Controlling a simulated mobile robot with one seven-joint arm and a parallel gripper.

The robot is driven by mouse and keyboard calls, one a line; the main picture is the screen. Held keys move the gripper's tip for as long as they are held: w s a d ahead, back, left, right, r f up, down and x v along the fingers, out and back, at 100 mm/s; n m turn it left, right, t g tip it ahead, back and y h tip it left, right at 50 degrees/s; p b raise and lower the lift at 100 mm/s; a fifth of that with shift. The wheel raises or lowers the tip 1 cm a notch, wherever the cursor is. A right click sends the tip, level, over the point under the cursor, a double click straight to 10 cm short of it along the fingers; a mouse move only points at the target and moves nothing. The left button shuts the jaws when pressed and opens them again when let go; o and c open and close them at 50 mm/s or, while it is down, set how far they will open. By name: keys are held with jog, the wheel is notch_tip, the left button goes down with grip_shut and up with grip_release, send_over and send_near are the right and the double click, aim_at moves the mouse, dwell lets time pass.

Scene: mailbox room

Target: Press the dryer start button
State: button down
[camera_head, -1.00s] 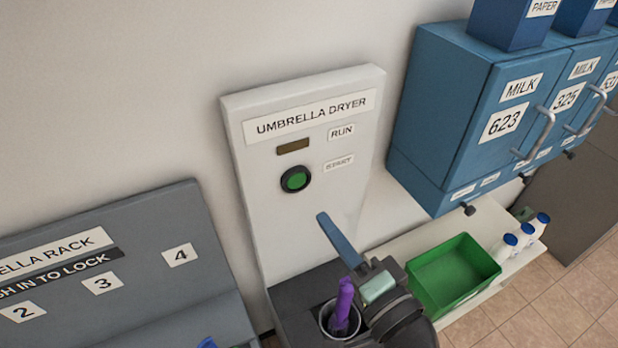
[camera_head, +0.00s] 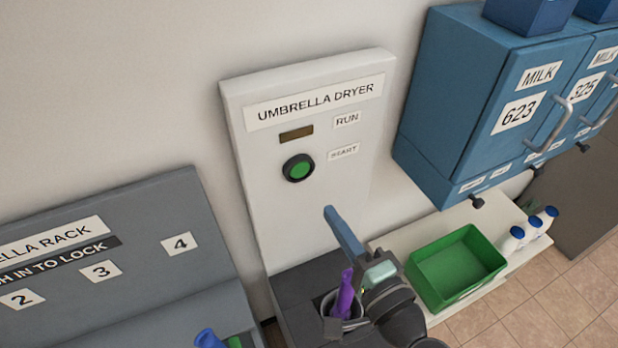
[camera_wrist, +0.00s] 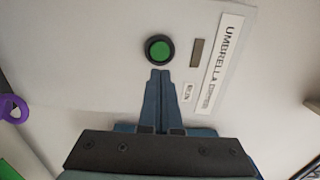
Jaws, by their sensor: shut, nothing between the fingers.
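The green start button (camera_head: 299,168) with a black ring is on the white umbrella dryer panel (camera_head: 215,120), left of the START label (camera_head: 344,152). In the wrist view the green button (camera_wrist: 159,50) sits just beyond my fingertips. My gripper (camera_head: 328,210) is shut and empty, its blue fingers pointing up toward the panel, below and right of the button in the head view. In the wrist view the closed fingertips (camera_wrist: 160,73) look close below the button's ring; I cannot tell whether they touch. The dark indicator window (camera_head: 296,134) is above the button.
A purple umbrella (camera_head: 345,295) stands in the dryer's cup beside my wrist. A grey umbrella rack (camera_head: 130,215) is at left. Blue mailboxes (camera_head: 500,90) overhang at right. A green bin (camera_head: 455,290) and white bottles with blue caps (camera_head: 530,232) are on a low shelf.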

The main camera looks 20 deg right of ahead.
aim_at(301, 170)
jog(key=w, duration=0.9)
jog(key=shift+w+a+p, duration=0.15)
jog(key=shift+a+p, duration=0.15)
jog(key=shift+p, duration=0.1)
jog(key=shift+w, duration=0.1)
jog(key=shift+w, duration=0.1)
